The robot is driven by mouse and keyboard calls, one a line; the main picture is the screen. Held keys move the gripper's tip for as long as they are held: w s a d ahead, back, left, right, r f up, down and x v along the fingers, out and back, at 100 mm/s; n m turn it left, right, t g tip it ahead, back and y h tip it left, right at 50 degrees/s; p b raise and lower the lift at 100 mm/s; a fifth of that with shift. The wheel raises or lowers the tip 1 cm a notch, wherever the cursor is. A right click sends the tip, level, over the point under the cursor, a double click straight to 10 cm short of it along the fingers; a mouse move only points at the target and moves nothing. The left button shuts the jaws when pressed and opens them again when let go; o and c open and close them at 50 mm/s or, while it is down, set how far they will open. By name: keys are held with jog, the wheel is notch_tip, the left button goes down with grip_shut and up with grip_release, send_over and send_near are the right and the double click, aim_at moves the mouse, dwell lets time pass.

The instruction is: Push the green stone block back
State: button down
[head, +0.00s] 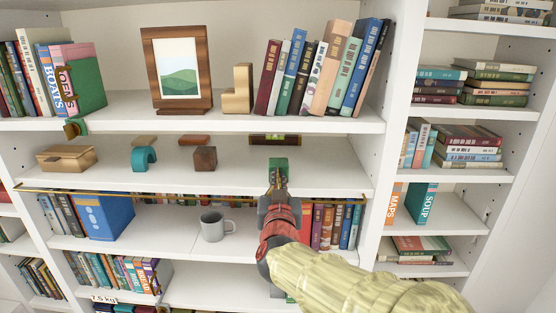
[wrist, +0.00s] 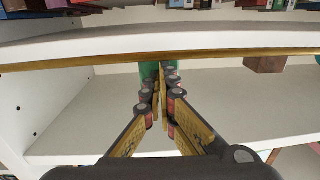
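The green stone block (head: 279,163) stands on the middle shelf (head: 330,175), toward its right part. In the wrist view the green block (wrist: 148,70) shows just beyond the fingertips, partly hidden by them. My gripper (head: 277,180) reaches in from the front, in line with the block, with its tips at the block's near side. In the wrist view the fingers of my gripper (wrist: 160,85) converge and look shut, with nothing visible between them. I cannot tell whether the tips touch the block.
On the same shelf are a dark brown cube (head: 205,158), a teal arch (head: 144,158), a reddish block (head: 194,140) and a wooden box (head: 65,158). A flat dark item (head: 274,139) lies behind the green block. A gold strip (head: 150,195) runs along the shelf's front.

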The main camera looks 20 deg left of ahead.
jog(key=shift+x, duration=2.9)
jog(key=shift+s, duration=0.15)
jog(key=shift+v, duration=1.95)
